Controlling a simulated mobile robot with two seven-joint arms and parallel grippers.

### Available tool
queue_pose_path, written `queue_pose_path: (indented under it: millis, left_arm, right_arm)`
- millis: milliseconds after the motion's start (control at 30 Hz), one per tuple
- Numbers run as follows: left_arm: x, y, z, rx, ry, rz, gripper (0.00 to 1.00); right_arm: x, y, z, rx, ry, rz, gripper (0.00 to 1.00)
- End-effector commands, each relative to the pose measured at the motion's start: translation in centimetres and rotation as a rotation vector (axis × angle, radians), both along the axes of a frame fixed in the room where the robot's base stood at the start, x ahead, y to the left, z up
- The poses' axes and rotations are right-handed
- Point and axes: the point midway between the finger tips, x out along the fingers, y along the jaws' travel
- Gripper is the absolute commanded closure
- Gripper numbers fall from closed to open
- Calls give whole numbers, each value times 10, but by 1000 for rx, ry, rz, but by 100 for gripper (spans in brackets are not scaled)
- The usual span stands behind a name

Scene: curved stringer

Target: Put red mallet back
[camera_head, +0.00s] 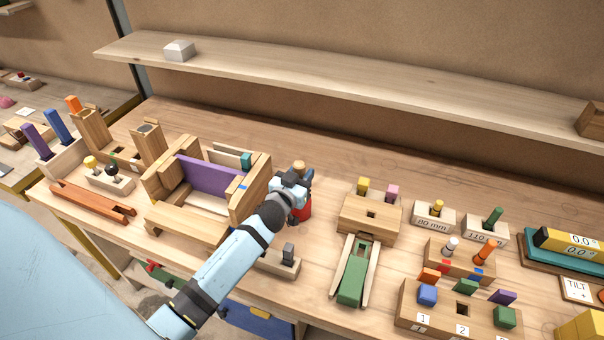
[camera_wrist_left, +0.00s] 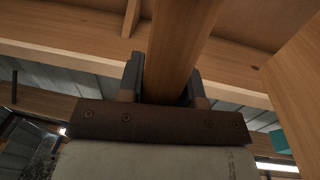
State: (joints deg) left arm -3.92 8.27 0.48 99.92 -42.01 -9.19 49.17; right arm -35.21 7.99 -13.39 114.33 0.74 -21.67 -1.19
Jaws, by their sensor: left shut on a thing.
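My left gripper (camera_head: 297,187) is shut on the wooden handle of the red mallet, right of the wooden frame with the purple board. The mallet's red head (camera_head: 304,211) shows just below the gripper, partly hidden by it, and the round handle end (camera_head: 299,166) sticks up above. In the left wrist view the brown handle (camera_wrist_left: 178,45) runs between the two dark fingers (camera_wrist_left: 166,88). I cannot tell whether the head touches the bench. My right gripper is not in view.
The wooden frame with a purple board (camera_head: 209,176) stands close on the left. A small block with a grey peg (camera_head: 281,263) is below the gripper. A slotted block (camera_head: 369,219) with a green ramp (camera_head: 352,283) stands right. A shelf (camera_head: 330,82) runs behind; bare bench lies under it.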

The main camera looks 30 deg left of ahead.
Motion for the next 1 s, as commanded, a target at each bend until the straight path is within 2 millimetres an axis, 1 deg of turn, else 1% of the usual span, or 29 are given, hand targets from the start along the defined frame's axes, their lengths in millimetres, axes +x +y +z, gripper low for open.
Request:
queue_pose_path:
  millis: [167, 200, 300, 533, 633, 700, 1000]
  left_arm:
    - [0, 0, -3, 0, -1, 0, 100]
    - [0, 0, -3, 1, 0, 0, 63]
    - [0, 0, -2, 1, 0, 0, 42]
    - [0, 0, -2, 1, -1, 0, 42]
    - [0, 0, 4, 1, -1, 0, 42]
    - [-9, -1, -1, 0, 0, 0, 42]
    - [-59, -6, -2, 0, 1, 0, 42]
  right_arm:
    - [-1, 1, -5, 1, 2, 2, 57]
    - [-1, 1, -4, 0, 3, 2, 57]
    - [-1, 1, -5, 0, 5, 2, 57]
    - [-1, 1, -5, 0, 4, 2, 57]
    - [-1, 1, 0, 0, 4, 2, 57]
    - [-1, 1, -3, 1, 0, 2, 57]
    - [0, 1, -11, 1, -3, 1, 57]
